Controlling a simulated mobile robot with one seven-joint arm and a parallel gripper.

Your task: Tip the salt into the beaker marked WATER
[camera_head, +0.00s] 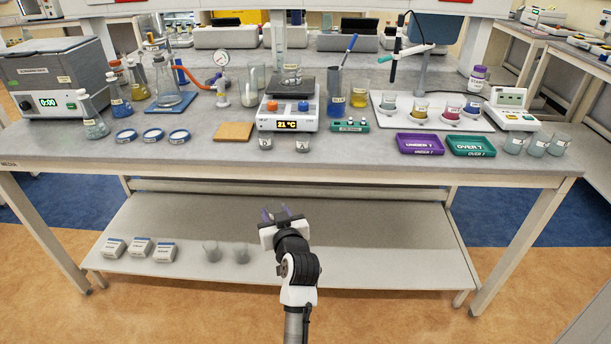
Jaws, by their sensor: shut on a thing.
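My gripper (277,213) is in front of the bench and below its top, over the lower shelf. Its purple-tipped fingers point toward the bench. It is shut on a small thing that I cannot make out. I cannot tell which container holds the salt. No label that I can read says WATER. A glass beaker (291,76) stands on the hotplate (289,114), which reads 21 °C. Several small labelled cups stand on a white tray (403,121). Several clear beakers (515,143) stand at the bench's right end.
Purple (420,145) and green (471,146) trays lie near the front edge of the bench (350,174). Two small cups (265,142) stand before the hotplate. Flasks (94,118) and a centrifuge-like machine (60,75) fill the left. The lower shelf (375,250) holds boxes and two beakers.

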